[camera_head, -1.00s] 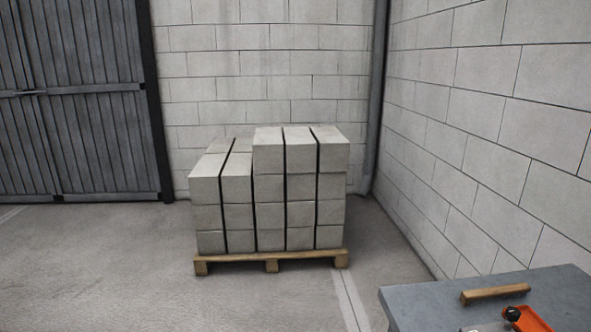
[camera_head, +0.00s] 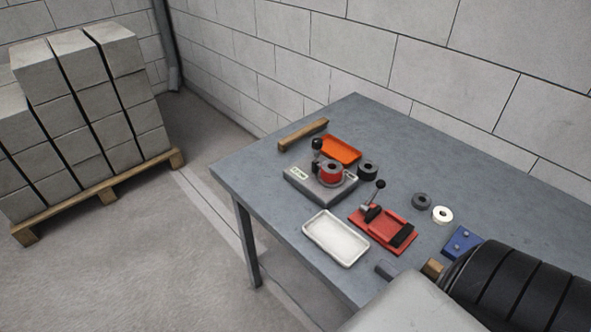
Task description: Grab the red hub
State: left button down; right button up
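A red hub (camera_head: 331,171), a short red cylinder with a dark hole in its top, sits on a grey fixture block (camera_head: 306,184) with a pale label. A black-knobbed lever (camera_head: 317,145) stands at the fixture's back left. The fixture rests on a grey table (camera_head: 270,168), between an orange tray (camera_head: 341,149) and a white tray (camera_head: 337,238). Neither of my grippers is in view.
A red clamp fixture (camera_head: 398,232), dark ring (camera_head: 421,201), white ring (camera_head: 442,215), black ring (camera_head: 368,168), blue block (camera_head: 462,242) and wooden bar (camera_head: 303,135) lie on the table. A large black ribbed shape (camera_head: 520,285) covers the lower right. Stacked blocks (camera_head: 90,100) stand left.

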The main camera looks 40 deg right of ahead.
aim_at(331, 171)
jog(key=z, duration=1.45)
